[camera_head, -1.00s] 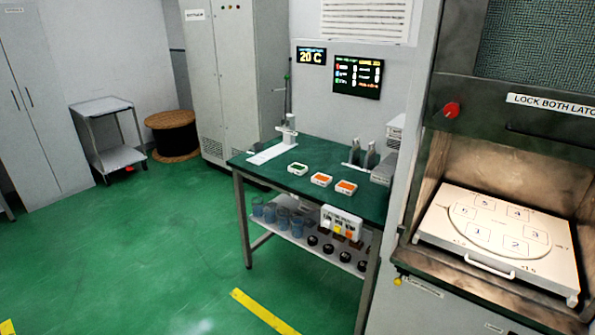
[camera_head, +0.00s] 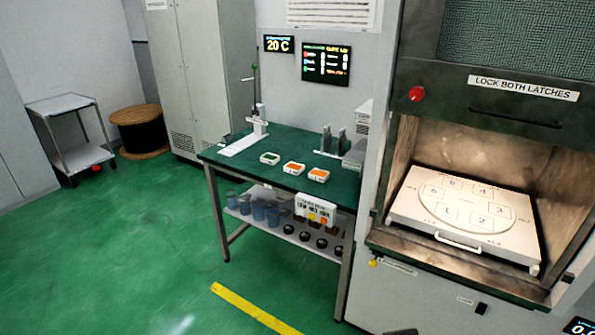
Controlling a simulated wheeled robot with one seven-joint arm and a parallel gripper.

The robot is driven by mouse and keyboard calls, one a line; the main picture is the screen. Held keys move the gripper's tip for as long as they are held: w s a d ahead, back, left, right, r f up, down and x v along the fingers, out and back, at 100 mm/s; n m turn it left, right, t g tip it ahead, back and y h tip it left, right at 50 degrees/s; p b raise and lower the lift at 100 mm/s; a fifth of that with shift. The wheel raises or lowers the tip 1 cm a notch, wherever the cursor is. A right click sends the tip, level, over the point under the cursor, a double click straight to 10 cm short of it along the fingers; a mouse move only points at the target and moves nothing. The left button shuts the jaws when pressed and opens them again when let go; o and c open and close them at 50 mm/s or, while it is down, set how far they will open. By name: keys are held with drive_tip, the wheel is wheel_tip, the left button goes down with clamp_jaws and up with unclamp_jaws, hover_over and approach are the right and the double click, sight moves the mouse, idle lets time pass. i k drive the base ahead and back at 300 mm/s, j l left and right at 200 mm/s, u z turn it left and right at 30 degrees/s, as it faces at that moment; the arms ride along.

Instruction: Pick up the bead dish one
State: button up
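The left one (camera_head: 269,158) has green contents, the middle one (camera_head: 293,168) and the right one (camera_head: 318,175) have orange contents. I cannot read any number on them, so I cannot tell which is bead dish one. My gripper is not in view.
At right an open chamber holds a white tray (camera_head: 415,212) with numbered squares. The bench's lower shelf (camera_head: 290,233) carries blue beakers and black round items. A cart (camera_head: 70,135) and a wooden spool (camera_head: 140,131) stand at left. Green floor is clear in front.

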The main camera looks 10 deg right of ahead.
sight(270, 158)
drive_tip(key=i+u, duration=0.5)
drive_tip(key=i+l+u, duration=0.2)
drive_tip(key=i+u, duration=0.3)
drive_tip(key=i+l+u, duration=1.3)
drive_tip(key=l+u, duration=0.2)
drive_tip(key=l, duration=0.35)
